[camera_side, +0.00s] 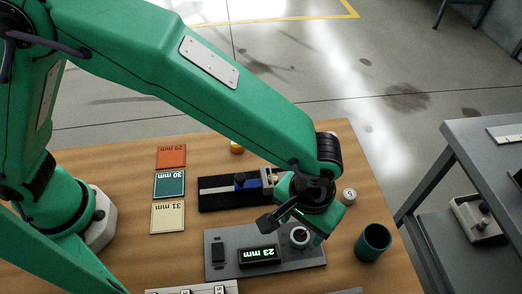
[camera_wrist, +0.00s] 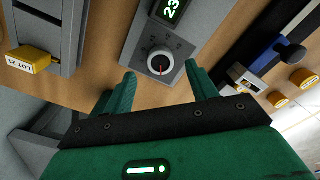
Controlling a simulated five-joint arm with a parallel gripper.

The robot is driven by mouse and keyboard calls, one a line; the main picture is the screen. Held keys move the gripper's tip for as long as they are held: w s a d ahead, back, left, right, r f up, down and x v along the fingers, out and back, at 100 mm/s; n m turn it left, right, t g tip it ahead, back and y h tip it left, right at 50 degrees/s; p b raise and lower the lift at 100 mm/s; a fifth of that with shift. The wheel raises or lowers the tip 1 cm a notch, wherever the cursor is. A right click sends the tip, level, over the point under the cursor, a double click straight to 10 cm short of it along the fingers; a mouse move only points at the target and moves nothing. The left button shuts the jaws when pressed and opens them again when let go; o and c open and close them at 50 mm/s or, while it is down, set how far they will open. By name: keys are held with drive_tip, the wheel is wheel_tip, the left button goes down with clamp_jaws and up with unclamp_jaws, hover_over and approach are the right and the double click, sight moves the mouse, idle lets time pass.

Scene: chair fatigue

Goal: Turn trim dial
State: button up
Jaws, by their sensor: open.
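The trim dial (camera_wrist: 160,62) is a round white-and-black knob with a red pointer mark, set on a grey panel. It also shows in the side view (camera_side: 299,236), at the right end of the grey control box (camera_side: 220,262). A green-lit display (camera_side: 258,254) on the box reads 23 mm; it is partly cut off in the wrist view (camera_wrist: 170,10). My gripper (camera_wrist: 160,90) is open and empty. Its two green fingers point towards the dial, one on either side below it in the wrist view, apart from it.
Behind the box lies a black fixture with a slide (camera_side: 225,190). Orange, teal and cream cards (camera_side: 168,187) lie to the left. A dark green cup (camera_side: 372,243) stands to the right of the box. A yellow block marked LOT 21 (camera_wrist: 28,60) shows in the wrist view.

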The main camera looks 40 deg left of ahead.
sight(299, 236)
drive_tip(key=shift+f, duration=2.1)
drive_tip(key=shift+c, duration=0.4)
drive_tip(key=c, duration=0.9)
